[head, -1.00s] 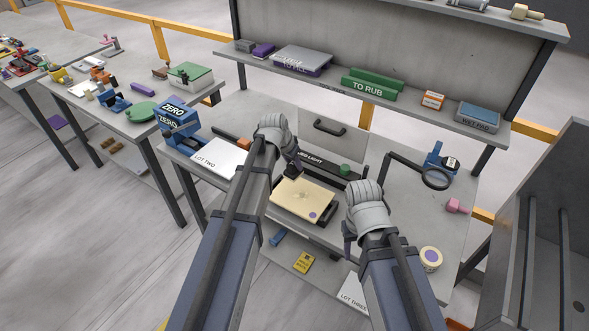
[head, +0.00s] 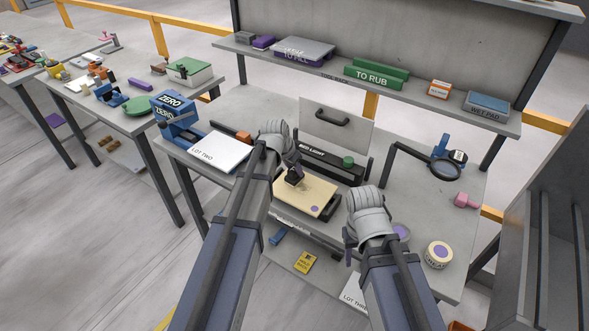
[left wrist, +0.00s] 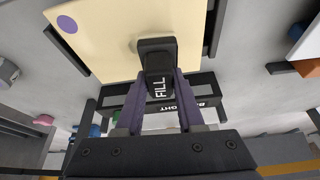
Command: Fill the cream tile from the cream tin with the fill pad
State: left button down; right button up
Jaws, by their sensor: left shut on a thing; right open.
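The cream tile (head: 312,200), pale with a purple dot at one corner, lies flat in a dark holder on the slab. It also shows in the left wrist view (left wrist: 105,45). My left gripper (head: 292,167) is shut on the black fill pad (head: 295,178). In the left wrist view its purple fingers (left wrist: 162,100) grip the pad (left wrist: 156,58), marked FILL, over the tile. I cannot tell if the pad touches it. A round cream tin (head: 438,254) with a purple centre stands at the right. My right gripper (head: 349,238) is open and empty, partly hidden by its wrist.
A dark bar light (head: 330,164) is behind the tile, and a magnifier (head: 445,170) on an arm is to the right. A white LOT TWO board (head: 222,152) is left, and a shelf with several pads crosses behind.

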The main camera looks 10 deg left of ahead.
pick_arm(q)
jog(key=shift+f+b, duration=1)
dwell(0.5)
jog(key=shift+r, duration=0.1)
jog(key=shift+s+d, duration=0.3)
jog(key=shift+d, duration=0.5)
jog(key=shift+s+d, duration=0.3)
jog(key=shift+d, duration=0.45)
jog(key=shift+d, duration=0.15)
jog(key=shift+s+d, duration=0.3)
jog(key=shift+d, duration=0.4)
jog(key=shift+s+d, duration=0.3)
jog(key=shift+d, duration=0.4)
jog(key=shift+w+a, duration=0.1)
jog(key=shift+a, duration=0.05)
